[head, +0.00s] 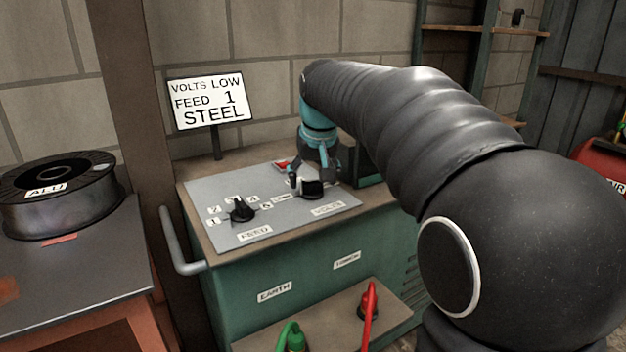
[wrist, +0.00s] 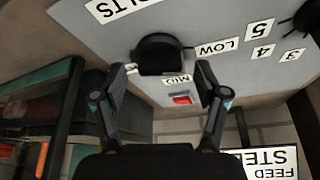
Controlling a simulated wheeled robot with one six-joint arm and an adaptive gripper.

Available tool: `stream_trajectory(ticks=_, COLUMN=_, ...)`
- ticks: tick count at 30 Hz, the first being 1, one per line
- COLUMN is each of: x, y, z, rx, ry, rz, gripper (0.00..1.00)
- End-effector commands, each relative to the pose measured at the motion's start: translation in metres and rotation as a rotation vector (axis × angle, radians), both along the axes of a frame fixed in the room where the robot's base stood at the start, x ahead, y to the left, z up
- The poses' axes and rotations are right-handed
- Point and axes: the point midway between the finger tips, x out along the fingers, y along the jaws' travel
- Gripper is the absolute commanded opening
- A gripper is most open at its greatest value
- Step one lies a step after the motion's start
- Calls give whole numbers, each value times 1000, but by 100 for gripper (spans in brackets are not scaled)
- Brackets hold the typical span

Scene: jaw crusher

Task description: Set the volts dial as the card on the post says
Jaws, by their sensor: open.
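The card (head: 210,100) on the post reads VOLTS LOW, FEED 1, STEEL. Its upside-down corner shows in the wrist view (wrist: 272,160). The volts dial (head: 313,188) is a black knob on the grey panel, also in the wrist view (wrist: 160,55). Around it are the LOW label (wrist: 218,46), the MID label (wrist: 176,80) and a third label mostly hidden by a finger. I cannot tell for sure where its pointer aims. My gripper (wrist: 162,88) is open and empty, its fingers spread to either side of the dial's near edge. In the head view my gripper (head: 320,168) is above the dial.
The feed dial (head: 241,210) with numbered labels sits left on the same panel. A red switch (wrist: 181,98) is near the MID label. A wire spool (head: 55,195) stands on the left bench. Green (head: 291,335) and red (head: 368,300) plugs are below the panel's front.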

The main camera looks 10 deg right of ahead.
Motion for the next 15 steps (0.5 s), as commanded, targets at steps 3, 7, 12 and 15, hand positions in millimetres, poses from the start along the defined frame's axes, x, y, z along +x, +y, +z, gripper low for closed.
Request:
stream_trajectory(ticks=3, x=-7, y=0, z=18, rx=0, ry=-5, rz=0, gripper=73)
stream_trajectory(ticks=7, x=-16, y=1, z=42, rx=0, ry=-4, rz=0, gripper=73)
stream_trajectory(ticks=12, x=-29, y=1, z=72, rx=0, ry=-3, rz=1, gripper=73)
stream_trajectory(ticks=15, x=-35, y=1, z=85, rx=0, ry=-2, rz=1, gripper=73)
